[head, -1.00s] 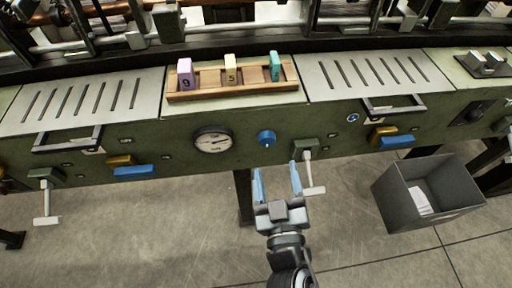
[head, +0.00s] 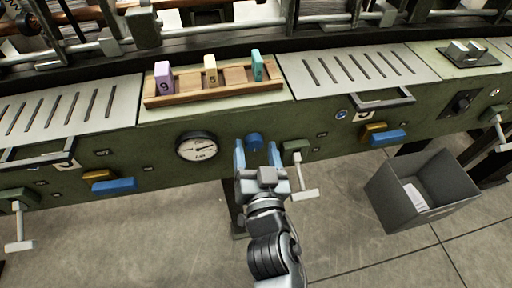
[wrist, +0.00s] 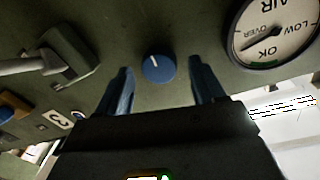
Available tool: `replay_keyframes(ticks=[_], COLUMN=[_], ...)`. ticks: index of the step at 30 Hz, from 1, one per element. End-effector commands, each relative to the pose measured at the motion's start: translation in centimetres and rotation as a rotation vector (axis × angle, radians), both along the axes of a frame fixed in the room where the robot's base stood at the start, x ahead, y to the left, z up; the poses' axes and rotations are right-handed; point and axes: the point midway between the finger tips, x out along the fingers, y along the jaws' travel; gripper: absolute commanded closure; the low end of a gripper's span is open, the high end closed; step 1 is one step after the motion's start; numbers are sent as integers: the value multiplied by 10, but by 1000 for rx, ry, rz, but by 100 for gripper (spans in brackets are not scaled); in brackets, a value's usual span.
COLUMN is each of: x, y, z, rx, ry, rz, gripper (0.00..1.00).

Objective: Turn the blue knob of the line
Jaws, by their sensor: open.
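The blue knob (head: 254,141) sits on the green front panel of the line, just right of the round gauge. In the wrist view the knob (wrist: 158,68) shows a pale pointer mark on its face, tilted slightly left of straight up. My gripper (head: 256,152) is open in front of the knob. In the wrist view its two blue fingers (wrist: 160,82) stand one on each side of the knob, with a gap on both sides. I see no contact; how far the fingertips are from the panel is hard to tell.
The gauge (head: 197,146) is left of the knob. A lever (head: 300,172) sticks out close to the right of my gripper. A wooden tray (head: 215,93) with numbered blocks rests on top. A grey bin (head: 386,200) stands on the floor at right.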

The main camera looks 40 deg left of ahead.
Motion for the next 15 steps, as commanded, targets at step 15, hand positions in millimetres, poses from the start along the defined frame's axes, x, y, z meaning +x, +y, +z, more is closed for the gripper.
replay_keyframes(ticks=[15], x=[2], y=[2], z=[0], rx=[0], ry=[-1], rz=[0], gripper=[50])
